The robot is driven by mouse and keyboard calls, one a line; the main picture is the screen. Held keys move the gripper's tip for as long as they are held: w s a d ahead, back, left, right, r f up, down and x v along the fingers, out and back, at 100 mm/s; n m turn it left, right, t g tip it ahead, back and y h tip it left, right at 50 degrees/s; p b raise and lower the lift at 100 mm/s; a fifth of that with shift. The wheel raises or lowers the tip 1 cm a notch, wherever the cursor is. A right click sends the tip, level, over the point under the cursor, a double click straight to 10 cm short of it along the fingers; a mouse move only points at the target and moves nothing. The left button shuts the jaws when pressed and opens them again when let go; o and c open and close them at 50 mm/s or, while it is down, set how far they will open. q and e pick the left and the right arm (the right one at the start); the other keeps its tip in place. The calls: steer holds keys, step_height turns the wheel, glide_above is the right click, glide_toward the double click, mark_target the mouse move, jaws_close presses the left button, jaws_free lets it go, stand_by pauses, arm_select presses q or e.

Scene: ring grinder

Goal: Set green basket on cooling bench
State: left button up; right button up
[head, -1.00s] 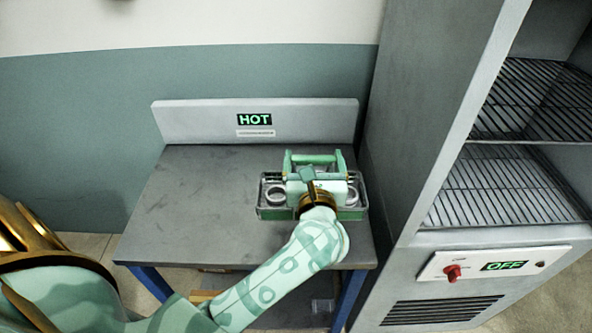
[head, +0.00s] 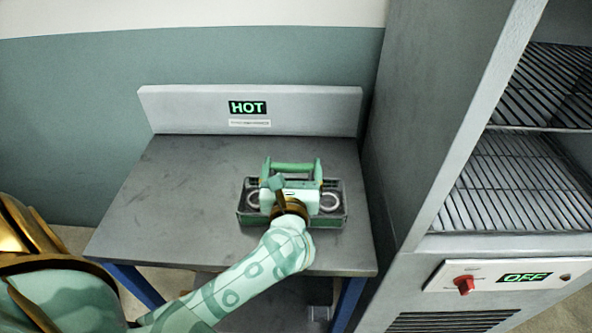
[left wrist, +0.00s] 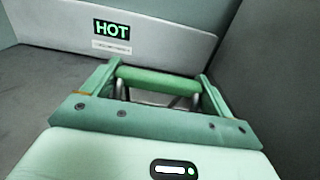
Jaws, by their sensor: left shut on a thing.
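The green basket (head: 327,221) is a shallow dark tray with a green rim and pale metal rings inside. It is over the right part of the grey cooling bench (head: 175,205), level; I cannot tell whether it touches the top. My left gripper (head: 292,168) is above the basket, shut on its green handle bar. In the left wrist view the bar (left wrist: 158,81) lies between the two fingers, and the gripper body hides most of the basket. My right gripper is not in view.
The bench's back panel carries a lit HOT sign (head: 249,107). A tall grey cabinet (head: 415,120) with wire racks (head: 510,180) stands close at the bench's right, with a red knob (head: 465,285) and an OFF display. The left half of the bench is bare.

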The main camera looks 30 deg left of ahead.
arm_select(q)
steer(key=shift+s+a+r, duration=0.1)
steer(key=shift+a, duration=0.15)
steer(key=o, duration=1.4)
steer(key=shift+d+f, duration=0.1)
steer(key=shift+f, duration=0.1)
steer(key=shift+r, duration=0.2)
steer(key=v, duration=1.2)
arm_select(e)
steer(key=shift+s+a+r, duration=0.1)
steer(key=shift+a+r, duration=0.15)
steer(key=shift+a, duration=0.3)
